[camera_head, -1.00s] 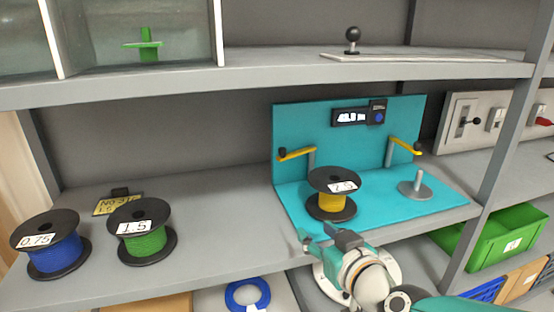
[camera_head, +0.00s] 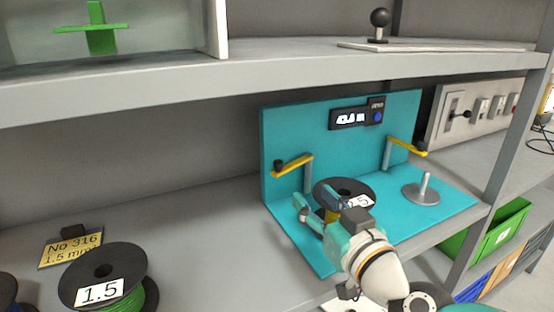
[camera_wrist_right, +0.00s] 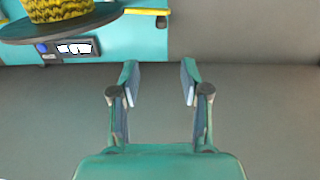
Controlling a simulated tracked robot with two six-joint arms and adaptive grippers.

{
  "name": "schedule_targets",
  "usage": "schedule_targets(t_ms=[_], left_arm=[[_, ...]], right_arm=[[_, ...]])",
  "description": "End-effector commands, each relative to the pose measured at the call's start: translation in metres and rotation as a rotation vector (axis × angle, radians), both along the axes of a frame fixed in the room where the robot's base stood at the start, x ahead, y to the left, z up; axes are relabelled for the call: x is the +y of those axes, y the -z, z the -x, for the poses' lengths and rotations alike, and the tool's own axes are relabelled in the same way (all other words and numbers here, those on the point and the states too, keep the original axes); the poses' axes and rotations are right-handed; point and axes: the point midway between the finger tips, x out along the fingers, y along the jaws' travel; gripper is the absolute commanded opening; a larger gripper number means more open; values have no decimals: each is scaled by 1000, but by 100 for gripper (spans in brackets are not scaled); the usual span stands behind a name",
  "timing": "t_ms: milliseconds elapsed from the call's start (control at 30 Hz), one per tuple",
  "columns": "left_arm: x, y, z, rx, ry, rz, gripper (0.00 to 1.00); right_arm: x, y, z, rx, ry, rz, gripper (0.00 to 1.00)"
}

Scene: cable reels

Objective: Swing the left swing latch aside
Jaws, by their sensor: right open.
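The left swing latch (camera_head: 293,165) is a yellow bar on a grey post at the left of the teal stand (camera_head: 285,140). Its black-knobbed end points left and forward; the bar also shows at the top of the right wrist view (camera_wrist_right: 146,11). The right swing latch (camera_head: 406,145) is a similar yellow bar. A black reel with yellow cable (camera_head: 359,189) sits in front of the left latch, partly hidden by my gripper. My right gripper (camera_head: 316,203) is open and empty, below the left latch and left of the reel, apart from the latch. My left gripper is out of view.
A bare spindle on a round base (camera_head: 420,193) stands right of the reel. A green-cable reel (camera_head: 104,282) and a yellow tag (camera_head: 70,249) are at the left.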

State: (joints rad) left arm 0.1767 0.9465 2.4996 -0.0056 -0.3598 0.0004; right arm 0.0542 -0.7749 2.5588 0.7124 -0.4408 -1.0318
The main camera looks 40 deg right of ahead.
Motion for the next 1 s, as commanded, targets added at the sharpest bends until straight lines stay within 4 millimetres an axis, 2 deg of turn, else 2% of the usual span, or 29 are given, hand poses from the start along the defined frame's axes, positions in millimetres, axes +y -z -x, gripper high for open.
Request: schedule_targets(t_ms=[233, 400, 533, 800, 1000], left_arm=[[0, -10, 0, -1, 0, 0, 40], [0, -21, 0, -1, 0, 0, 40], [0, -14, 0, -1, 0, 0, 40], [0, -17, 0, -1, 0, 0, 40], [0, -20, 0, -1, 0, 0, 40]], right_arm=[[-6, 1, -17, 10, -6, -4, 46], [-16, 2, -44, 13, -6, -4, 46], [-24, 6, -69, 8, -7, -5, 46], [-43, 3, -117, 6, -7, -4, 46], [-50, 3, -140, 5, -8, -5, 46]])
